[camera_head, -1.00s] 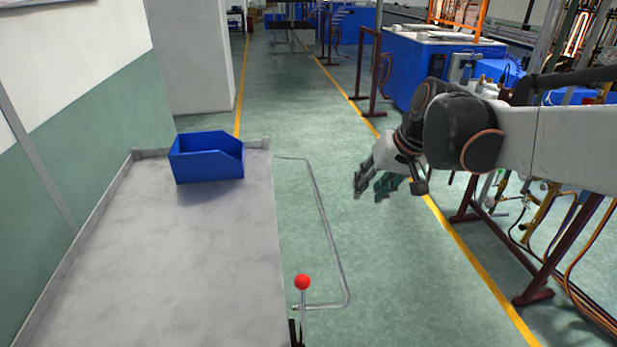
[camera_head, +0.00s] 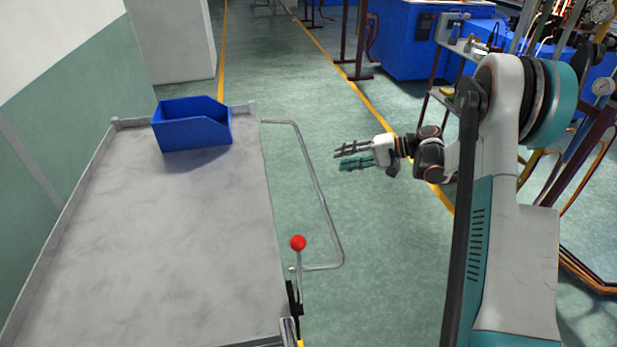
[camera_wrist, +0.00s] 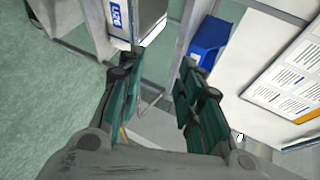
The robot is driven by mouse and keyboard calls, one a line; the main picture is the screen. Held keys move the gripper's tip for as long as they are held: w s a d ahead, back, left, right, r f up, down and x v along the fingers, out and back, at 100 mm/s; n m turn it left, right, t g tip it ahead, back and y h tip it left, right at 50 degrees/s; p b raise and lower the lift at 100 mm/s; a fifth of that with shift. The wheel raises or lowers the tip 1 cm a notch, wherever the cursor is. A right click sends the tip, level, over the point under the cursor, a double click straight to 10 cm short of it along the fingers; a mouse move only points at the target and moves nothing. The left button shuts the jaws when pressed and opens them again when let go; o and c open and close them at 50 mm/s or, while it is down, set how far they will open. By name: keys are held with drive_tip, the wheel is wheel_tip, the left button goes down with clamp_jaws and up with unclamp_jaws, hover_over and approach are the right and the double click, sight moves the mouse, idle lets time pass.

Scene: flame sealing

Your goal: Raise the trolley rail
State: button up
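The trolley rail (camera_head: 322,199) is a thin bent metal bar. It sticks out from the right side of the grey trolley (camera_head: 180,240), low beside its top. A lever with a red ball knob (camera_head: 298,243) stands at the trolley's near right edge, by the rail's near end. My gripper (camera_head: 338,158) is to the right of the rail's far half in the head view, fingers pointing left, apparently apart from it. In the wrist view my gripper (camera_wrist: 160,65) has its two fingers spread, with nothing between them.
A blue bin (camera_head: 192,130) sits at the trolley's far end; a blue bin also shows in the wrist view (camera_wrist: 207,40). Dark-red stands, hoses and a blue cabinet (camera_head: 412,45) are at the right and back.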

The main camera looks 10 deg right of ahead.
sight(314, 175)
drive_tip(key=s+d+f+t+y, duration=0.1)
drive_tip(key=s+d+f+y, duration=0.2)
drive_tip(key=f, duration=0.6)
drive_tip(key=shift+y, duration=0.6)
drive_tip(key=b+x, duration=0.1)
drive_tip(key=x, duration=0.3)
drive_tip(key=w+b+x, duration=0.1)
drive_tip(key=b+x, duration=0.1)
drive_tip(key=x, duration=0.3)
drive_tip(key=b+x, duration=0.1)
drive_tip(key=x, duration=0.4)
drive_tip(key=shift+w+d+r, duration=0.1)
drive_tip(key=shift+w+d, duration=0.05)
drive_tip(key=shift+d, duration=0.15)
clamp_jaws()
